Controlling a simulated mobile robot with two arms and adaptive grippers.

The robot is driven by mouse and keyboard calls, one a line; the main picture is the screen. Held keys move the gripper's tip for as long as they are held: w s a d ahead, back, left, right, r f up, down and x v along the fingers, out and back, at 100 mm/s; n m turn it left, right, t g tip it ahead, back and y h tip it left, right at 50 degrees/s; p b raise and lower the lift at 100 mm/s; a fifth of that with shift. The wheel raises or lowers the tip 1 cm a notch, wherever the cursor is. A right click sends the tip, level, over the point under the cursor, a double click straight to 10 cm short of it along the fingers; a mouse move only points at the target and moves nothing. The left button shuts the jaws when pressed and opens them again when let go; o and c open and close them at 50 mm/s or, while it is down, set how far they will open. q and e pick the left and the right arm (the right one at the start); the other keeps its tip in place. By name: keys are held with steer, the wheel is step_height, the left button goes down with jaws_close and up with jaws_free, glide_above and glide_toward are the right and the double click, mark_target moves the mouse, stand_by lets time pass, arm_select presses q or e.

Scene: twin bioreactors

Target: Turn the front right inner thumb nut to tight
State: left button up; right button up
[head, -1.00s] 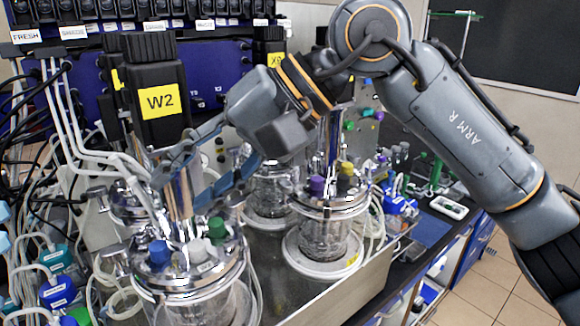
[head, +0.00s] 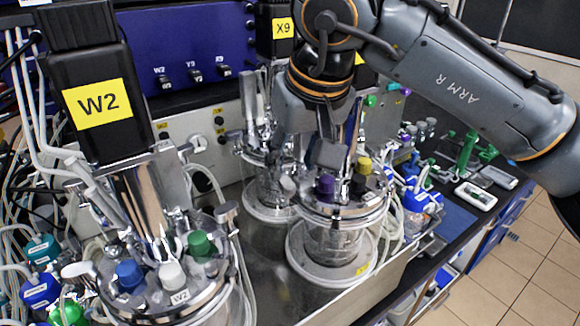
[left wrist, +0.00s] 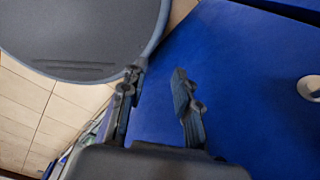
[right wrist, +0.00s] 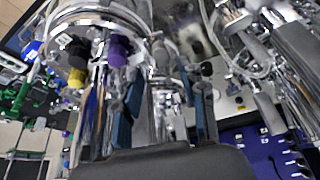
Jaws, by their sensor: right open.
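The front right bioreactor (head: 335,235) is a glass vessel with a metal lid, a purple cap (head: 325,186) and a yellow cap (head: 364,166). My right gripper comes down over the left side of its lid; its fingers are mostly hidden in the head view. In the right wrist view, my right gripper (right wrist: 165,98) is open, its blue-grey fingers apart among shiny metal posts, with the purple cap (right wrist: 118,50) beside one finger. I cannot make out the inner thumb nut clearly. My left gripper (left wrist: 157,88) is open and empty over a blue surface.
The W2 bioreactor (head: 185,305) with blue, white and green caps stands at the front left. Its tall motor (head: 98,105) rises above it. Another vessel (head: 266,192) stands behind. Tubes crowd the left. The metal tray wall (head: 375,285) runs along the front.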

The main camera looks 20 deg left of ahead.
mark_target(288, 183)
steer(key=x, duration=0.3)
steer(key=shift+s+a+f+p, duration=0.1)
steer(key=shift+s+f+p, duration=0.05)
steer(key=shift+p, duration=0.2)
steer(key=shift+a+f, duration=0.1)
steer(key=shift+f, duration=0.25)
steer(key=shift+c, duration=0.4)
arm_select(q)
steer(key=shift+w+d+r, duration=0.25)
steer(key=shift+w+r, duration=0.4)
steer(key=shift+w, duration=0.3)
arm_select(e)
jaws_close()
